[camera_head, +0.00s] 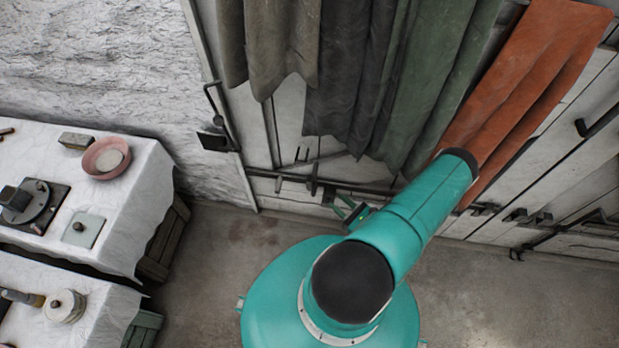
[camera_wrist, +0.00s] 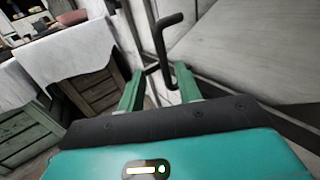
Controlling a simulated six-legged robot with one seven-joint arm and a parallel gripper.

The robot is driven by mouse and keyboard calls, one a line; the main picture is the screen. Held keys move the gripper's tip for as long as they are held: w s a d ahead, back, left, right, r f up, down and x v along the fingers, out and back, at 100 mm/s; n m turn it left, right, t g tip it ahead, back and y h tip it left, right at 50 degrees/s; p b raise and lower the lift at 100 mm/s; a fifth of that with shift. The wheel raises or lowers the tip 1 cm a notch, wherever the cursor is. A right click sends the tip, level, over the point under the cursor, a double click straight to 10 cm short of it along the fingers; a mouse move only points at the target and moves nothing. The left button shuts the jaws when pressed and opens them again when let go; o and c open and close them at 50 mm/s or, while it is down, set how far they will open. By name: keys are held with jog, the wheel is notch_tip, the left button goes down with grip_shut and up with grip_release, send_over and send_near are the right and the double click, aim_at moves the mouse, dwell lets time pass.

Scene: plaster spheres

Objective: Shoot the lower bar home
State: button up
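A dark metal bar (camera_head: 268,174) runs across the lower part of the pale plank door, with upright black fittings on it. My gripper (camera_head: 349,209) is low in front of the door, close to this bar; my teal arm hides part of the area. In the wrist view, the two green fingers of my gripper (camera_wrist: 160,73) stand apart. A black bent handle (camera_wrist: 161,40) rises between and just beyond the fingertips. I cannot tell whether either finger touches it. Its join to the bar is not clear.
Grey, green and orange cloths (camera_head: 545,65) hang over the door. Another black bar with a bent handle (camera_head: 560,232) is at the right. White-draped tables (camera_head: 128,222) with a pink bowl (camera_head: 107,157) stand at left. The floor (camera_head: 500,300) at lower right is clear.

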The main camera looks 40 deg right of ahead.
aim_at(314, 182)
jog(key=w, duration=1.2)
jog(key=shift+w+a, duration=0.4)
grip_shut()
